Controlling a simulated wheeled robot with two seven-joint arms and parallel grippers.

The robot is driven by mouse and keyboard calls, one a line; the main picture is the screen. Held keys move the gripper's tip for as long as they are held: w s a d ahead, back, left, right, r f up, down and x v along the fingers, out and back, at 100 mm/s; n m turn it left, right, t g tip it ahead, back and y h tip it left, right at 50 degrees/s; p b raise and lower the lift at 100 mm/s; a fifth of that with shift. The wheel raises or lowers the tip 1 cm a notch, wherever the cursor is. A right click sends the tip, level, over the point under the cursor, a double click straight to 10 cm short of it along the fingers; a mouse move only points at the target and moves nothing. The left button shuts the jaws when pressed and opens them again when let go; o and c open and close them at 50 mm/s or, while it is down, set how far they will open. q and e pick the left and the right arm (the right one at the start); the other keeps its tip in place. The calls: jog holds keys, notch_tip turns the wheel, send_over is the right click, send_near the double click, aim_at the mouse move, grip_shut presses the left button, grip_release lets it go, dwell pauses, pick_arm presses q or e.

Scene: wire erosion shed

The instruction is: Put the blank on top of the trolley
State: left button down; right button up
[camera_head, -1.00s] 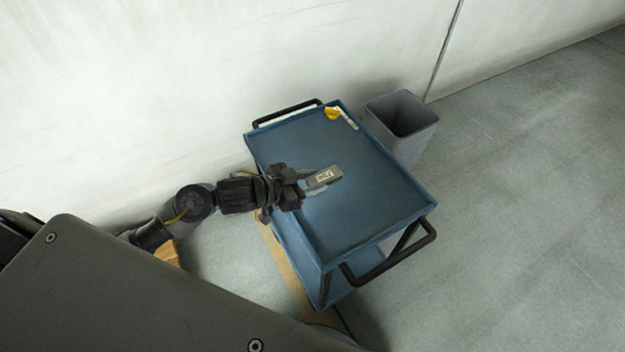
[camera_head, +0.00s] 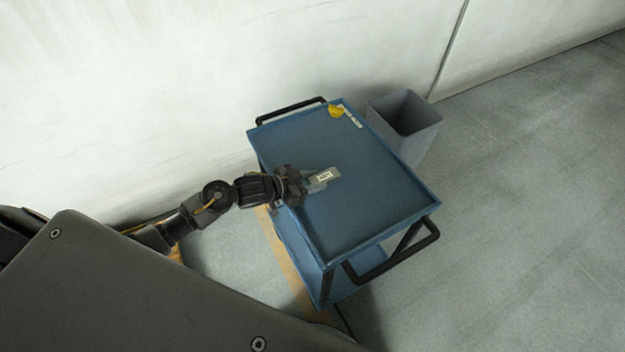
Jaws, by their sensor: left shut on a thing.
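The blank (camera_head: 326,177) is a small grey block with a pale label on its upper face. My left gripper (camera_head: 308,182) is shut on its near left end. Both are over the top tray of the blue trolley (camera_head: 375,195), left of its middle. I cannot tell whether the blank touches the tray surface or is held just above it. My right gripper is not in view.
A yellow item (camera_head: 336,112) and a small pale strip (camera_head: 353,118) lie at the trolley's far corner. A grey bin (camera_head: 405,125) stands behind the trolley's right side. Most of the tray is bare. A pale wall runs behind.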

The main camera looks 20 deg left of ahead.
pick_arm(q)
jog(key=shift+r, duration=0.1)
jog(key=shift+f, duration=0.4)
jog(key=shift+s+f, duration=0.15)
jog(key=shift+f, duration=0.1)
jog(key=c, duration=1)
grip_release()
jog(key=shift+f, duration=0.2)
jog(key=shift+o, duration=0.4)
jog(key=shift+s+f, duration=0.15)
jog(key=shift+d, duration=0.1)
jog(key=shift+r, duration=0.5)
jog(key=v, duration=1.2)
jog(key=shift+w+r, duration=0.25)
jog(key=shift+r, duration=0.15)
